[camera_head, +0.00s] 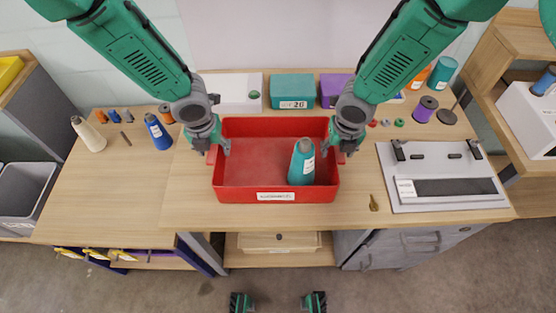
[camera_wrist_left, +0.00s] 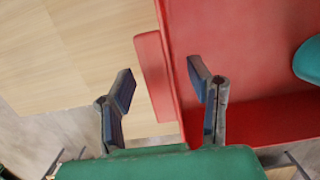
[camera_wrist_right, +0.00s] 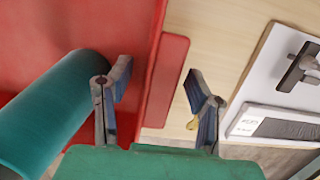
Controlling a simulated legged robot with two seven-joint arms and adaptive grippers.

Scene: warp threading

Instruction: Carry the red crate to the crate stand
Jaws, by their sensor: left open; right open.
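The red crate (camera_head: 262,197) sits on the wooden table, with a teal thread cone (camera_head: 301,165) standing inside it at the right. My left gripper (camera_head: 218,148) is open at the crate's left side. In the left wrist view its fingers (camera_wrist_left: 165,90) lie either side of the left handle flange (camera_wrist_left: 155,75). My right gripper (camera_head: 338,150) is open at the crate's right side. In the right wrist view its fingers (camera_wrist_right: 158,90) lie either side of the right handle flange (camera_wrist_right: 165,80). I cannot tell whether the fingers touch the crate. I cannot identify the crate stand.
A grey-white panel device (camera_head: 440,175) and a small brass tool (camera_head: 374,203) lie right of the crate. A blue cone (camera_head: 158,134) and a cream cone (camera_head: 90,135) stand to the left. Teal (camera_head: 292,90) and purple (camera_head: 334,88) boxes stand behind. The table's left front is clear.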

